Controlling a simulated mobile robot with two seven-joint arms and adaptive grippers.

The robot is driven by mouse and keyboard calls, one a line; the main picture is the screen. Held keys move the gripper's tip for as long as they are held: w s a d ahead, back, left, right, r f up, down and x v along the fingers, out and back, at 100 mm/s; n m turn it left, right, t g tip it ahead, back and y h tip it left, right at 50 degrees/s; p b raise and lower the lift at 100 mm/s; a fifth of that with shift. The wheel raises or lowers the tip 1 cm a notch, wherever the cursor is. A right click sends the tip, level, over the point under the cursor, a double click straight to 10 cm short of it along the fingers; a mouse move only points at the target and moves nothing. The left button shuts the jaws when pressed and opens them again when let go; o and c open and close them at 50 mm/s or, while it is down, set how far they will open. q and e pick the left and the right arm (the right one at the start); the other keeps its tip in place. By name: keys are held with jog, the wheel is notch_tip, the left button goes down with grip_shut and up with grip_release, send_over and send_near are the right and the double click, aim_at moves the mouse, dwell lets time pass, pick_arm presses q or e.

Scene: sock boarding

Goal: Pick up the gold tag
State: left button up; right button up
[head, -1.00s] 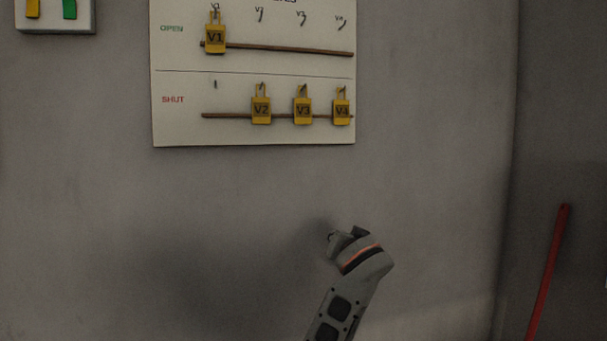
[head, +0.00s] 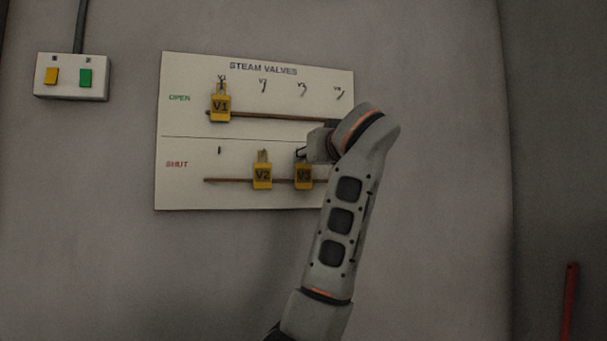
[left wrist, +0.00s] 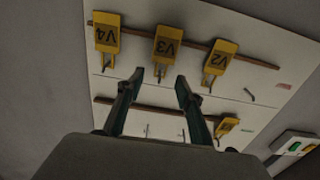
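Several gold tags hang on a white valve board. V1 (head: 220,106) is in the OPEN row; V2 (head: 262,175) and V3 (head: 303,176) are in the SHUT row. V4 is hidden behind my arm in the head view. The left wrist view, upside down, shows V4 (left wrist: 106,34), V3 (left wrist: 166,48), V2 (left wrist: 219,60) and V1 (left wrist: 227,127). My left gripper (left wrist: 160,80) is open and empty, its fingertips apart on either side of V3's hook end in that view. Contact cannot be told. My right gripper is not in view.
The board (head: 185,195) is on a grey wall, with a brown rail across each row and small hooks above. A switch box (head: 70,92) with yellow and green buttons is at left. A red bar (head: 569,310) stands at far right.

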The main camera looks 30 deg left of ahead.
pick_arm(q)
jog(key=p+x, duration=0.1)
jog(key=x, duration=0.4)
jog(key=shift+a+p, duration=0.15)
jog(key=shift+p, duration=0.25)
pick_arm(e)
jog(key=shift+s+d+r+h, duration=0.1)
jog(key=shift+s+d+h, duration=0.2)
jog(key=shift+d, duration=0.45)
pick_arm(q)
jog(key=shift+f, duration=0.1)
jog(key=c, duration=0.4)
jog(key=shift+c, duration=0.2)
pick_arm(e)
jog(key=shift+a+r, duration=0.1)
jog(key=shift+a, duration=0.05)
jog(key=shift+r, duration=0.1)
pick_arm(q)
jog(key=s+d+r+b, duration=0.2)
jog(key=s+d+r, duration=0.6)
jog(key=s+d, duration=0.1)
jog(key=shift+d, duration=0.8)
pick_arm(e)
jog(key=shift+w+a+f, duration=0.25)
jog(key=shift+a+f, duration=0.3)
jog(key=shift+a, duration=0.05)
